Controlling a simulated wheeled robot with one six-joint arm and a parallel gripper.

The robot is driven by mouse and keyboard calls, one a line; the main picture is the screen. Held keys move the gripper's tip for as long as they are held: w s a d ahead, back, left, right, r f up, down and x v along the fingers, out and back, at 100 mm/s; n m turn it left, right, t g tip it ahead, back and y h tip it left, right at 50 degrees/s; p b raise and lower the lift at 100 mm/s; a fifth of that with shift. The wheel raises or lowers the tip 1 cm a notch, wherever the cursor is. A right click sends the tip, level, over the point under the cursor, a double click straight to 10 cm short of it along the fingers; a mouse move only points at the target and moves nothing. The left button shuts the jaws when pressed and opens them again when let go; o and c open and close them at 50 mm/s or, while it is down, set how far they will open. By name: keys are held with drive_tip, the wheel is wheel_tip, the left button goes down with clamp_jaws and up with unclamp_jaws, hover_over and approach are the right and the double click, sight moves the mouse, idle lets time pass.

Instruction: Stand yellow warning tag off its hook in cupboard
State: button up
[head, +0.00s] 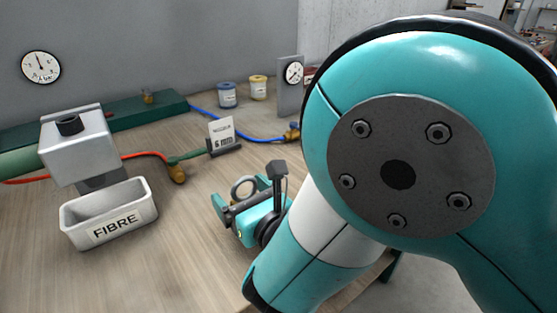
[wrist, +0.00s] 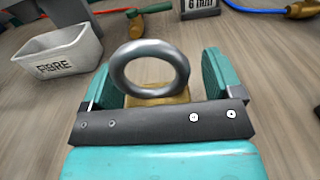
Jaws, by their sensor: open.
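I see no yellow warning tag, hook or cupboard in either view. My gripper (head: 246,187) is low over the wooden bench in the head view, its teal fingers open. In the wrist view, the two fingers of my gripper (wrist: 160,68) stand wide apart. The ring (head: 236,190) also shows between the fingers in the head view. The lower part of the base is hidden behind the dark gripper bar.
A white FIBRE bin (head: 148,207) stands at left on the bench (head: 190,270), below a grey box unit (head: 72,150). A label stand (head: 221,133), hoses with brass ends and two small tubs (head: 227,96) are farther back. My arm hides the right side.

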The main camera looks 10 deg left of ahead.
drive_tip(key=c, duration=1.1)
drive_tip(key=shift+r, duration=0.1)
drive_tip(key=shift+s+a+r+p, duration=0.1)
drive_tip(key=shift+r+p, duration=3.45)
drive_tip(key=shift+r, duration=1.4)
drive_tip(key=shift+s+a+r+p, duration=0.1)
drive_tip(key=shift+r+p, duration=3.45)
drive_tip(key=shift+r, duration=1.4)
